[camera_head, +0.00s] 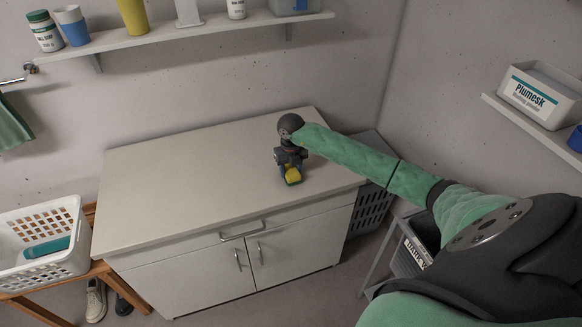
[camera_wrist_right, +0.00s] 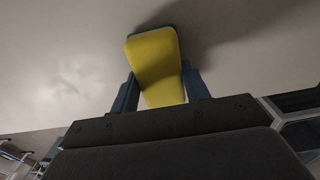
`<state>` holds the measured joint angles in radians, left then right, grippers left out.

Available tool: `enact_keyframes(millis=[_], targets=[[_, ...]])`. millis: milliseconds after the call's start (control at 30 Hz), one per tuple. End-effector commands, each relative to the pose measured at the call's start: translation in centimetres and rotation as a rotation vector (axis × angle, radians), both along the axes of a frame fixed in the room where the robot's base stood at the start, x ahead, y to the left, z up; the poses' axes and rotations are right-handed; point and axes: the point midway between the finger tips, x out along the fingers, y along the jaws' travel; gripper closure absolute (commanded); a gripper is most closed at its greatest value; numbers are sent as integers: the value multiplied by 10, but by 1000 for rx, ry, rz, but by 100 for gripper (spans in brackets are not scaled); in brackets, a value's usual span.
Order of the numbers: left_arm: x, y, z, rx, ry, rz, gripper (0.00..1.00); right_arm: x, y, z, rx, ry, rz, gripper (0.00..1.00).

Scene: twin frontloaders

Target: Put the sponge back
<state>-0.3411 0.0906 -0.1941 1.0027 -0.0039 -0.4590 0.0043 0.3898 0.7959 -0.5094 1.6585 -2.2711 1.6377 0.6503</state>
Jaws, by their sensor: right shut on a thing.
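The yellow sponge (camera_head: 293,174) has a dark green-blue layer along its edge. My right gripper (camera_head: 289,166) is shut on it over the right part of the white cabinet top (camera_head: 190,190). In the right wrist view the sponge (camera_wrist_right: 157,65) sits between the two blue fingers of the gripper (camera_wrist_right: 160,92), and its far end sticks out beyond them. A shadow falls on the pale surface beside it. I cannot tell whether the sponge touches the cabinet top. My left gripper is not in view.
A wall shelf (camera_head: 200,32) with a jar, cups and bottles runs above the cabinet. A white basket (camera_head: 42,245) stands at the left. A box labelled Plumesk (camera_head: 540,92) sits on the right shelf. The cabinet top is otherwise clear.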

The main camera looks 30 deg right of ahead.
Motion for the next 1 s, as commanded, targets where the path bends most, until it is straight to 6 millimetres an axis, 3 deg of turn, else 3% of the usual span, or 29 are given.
enact_keyframes(millis=[533, 567, 633, 1000], targets=[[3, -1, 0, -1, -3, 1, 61, 0, 0, -6, 0, -1, 0, 75], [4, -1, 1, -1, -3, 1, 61, 0, 0, -5, 0, -1, 0, 48], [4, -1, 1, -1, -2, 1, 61, 0, 0, -5, 0, -1, 0, 34], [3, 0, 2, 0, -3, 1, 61, 0, 0, -3, 0, -1, -1, 32]])
